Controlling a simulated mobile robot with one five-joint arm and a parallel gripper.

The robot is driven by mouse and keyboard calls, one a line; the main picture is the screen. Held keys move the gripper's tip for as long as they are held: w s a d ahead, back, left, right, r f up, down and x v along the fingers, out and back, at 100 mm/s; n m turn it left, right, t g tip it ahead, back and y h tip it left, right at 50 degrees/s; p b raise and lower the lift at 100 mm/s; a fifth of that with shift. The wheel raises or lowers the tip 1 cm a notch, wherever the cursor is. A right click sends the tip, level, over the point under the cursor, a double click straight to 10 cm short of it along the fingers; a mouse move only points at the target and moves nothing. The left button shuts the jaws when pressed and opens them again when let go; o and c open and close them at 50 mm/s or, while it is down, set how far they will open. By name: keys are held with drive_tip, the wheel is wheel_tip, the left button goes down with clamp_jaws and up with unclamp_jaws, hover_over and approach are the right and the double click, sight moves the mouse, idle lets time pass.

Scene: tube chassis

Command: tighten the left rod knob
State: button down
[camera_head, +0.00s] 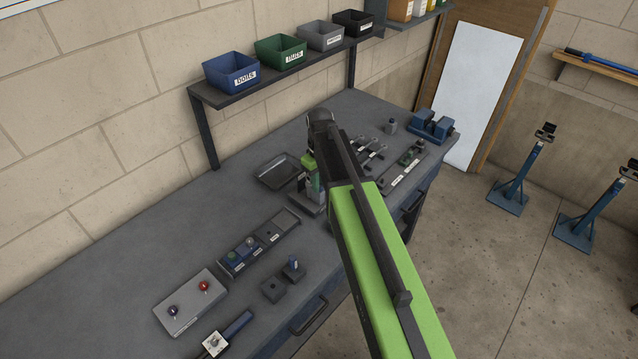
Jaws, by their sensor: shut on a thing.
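My arm reaches in from the lower right, and its dark wrist (320,118) bends down over the bench. My gripper (312,182) points down at a small stand (303,203) in the middle of the bench and is shut on a small part there. The wrist and arm hide most of this part, so I cannot tell whether it is the left rod knob.
A black tray (277,178) lies left of the stand. A compartment holder (245,262), dark blocks (274,289) and a blue-handled tool (238,325) lie nearer. Several tools and a blue vise-like device (433,127) lie beyond my arm. A shelf with bins (281,52) overhangs the back.

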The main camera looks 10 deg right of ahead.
drive_tip(key=m, duration=1.7)
drive_tip(key=shift+m, duration=0.4)
drive_tip(key=m, duration=0.5)
drive_tip(key=shift+m, duration=0.3)
drive_tip(key=c, duration=1.3)
unclamp_jaws()
drive_tip(key=shift+o, duration=0.2)
drive_tip(key=shift+r, duration=0.1)
